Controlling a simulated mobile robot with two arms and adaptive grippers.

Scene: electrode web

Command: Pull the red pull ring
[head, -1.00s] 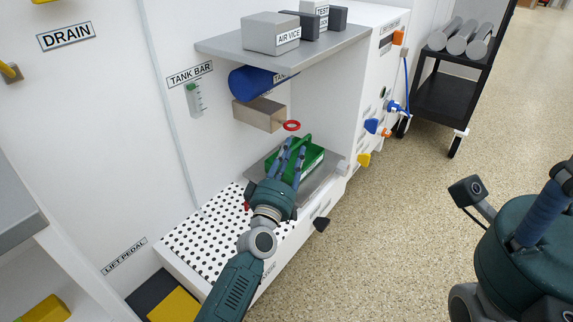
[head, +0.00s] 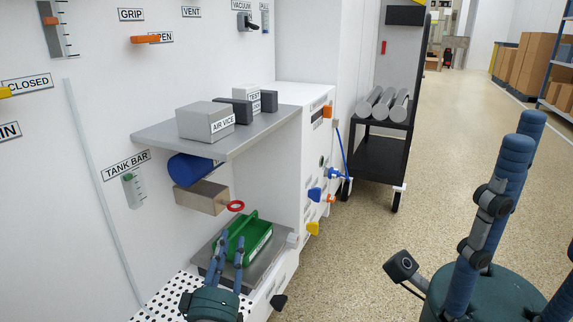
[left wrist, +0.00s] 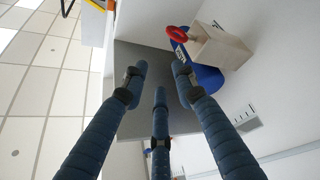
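The red pull ring (head: 236,205) sticks out from the end of a beige block (head: 202,197), under the grey shelf. It also shows near the top of the left wrist view (left wrist: 176,34). My left gripper (head: 231,243) is below the ring in the head view, in front of the green tray, its fingers pointing up. In the left wrist view its three fingers (left wrist: 158,80) are spread and empty, with the ring beyond them and clear of them. My right gripper (head: 535,180) is at the right edge, partly cut off, with its visible fingers apart and nothing between them.
A blue cylinder (head: 192,168) lies behind the block. The grey shelf (head: 160,135) above carries an air vice box (head: 205,122). A green tray (head: 258,238) stands below the ring. A black cart (head: 378,158) stands further back. The floor to the right is open.

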